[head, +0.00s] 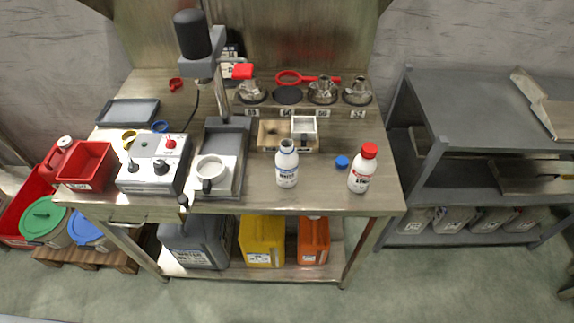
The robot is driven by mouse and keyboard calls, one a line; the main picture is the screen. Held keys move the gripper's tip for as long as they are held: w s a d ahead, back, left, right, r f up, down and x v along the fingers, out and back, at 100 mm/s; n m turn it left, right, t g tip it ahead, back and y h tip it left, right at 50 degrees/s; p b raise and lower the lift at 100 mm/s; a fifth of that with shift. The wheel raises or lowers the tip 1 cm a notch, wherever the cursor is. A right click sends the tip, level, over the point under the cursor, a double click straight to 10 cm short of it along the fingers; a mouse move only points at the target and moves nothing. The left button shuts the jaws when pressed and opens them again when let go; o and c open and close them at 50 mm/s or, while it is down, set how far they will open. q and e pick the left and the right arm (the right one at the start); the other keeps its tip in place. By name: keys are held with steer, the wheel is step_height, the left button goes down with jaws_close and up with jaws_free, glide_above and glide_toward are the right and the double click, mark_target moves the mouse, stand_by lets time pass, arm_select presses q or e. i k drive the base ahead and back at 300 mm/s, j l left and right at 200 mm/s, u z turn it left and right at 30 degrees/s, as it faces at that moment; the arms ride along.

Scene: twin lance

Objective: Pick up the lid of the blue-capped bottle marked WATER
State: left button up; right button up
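Neither of my grippers shows in the head view.
Behind the lid are a wooden tray (270,139) and a rack of metal fittings (322,91). A machine with a white cup (211,170) and a control box (153,176) stand left. A grey shelf unit (460,112) is on the right.

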mark_target(342, 163)
steer(key=u, duration=0.75)
steer(key=l+u, duration=0.35)
steer(key=k+l+u, duration=0.1)
steer(key=l+u, duration=0.25)
steer(key=k+l+u, duration=0.15)
steer(key=l+u, duration=0.25)
steer(key=k+l+u, duration=0.2)
steer(key=l+u, duration=0.15)
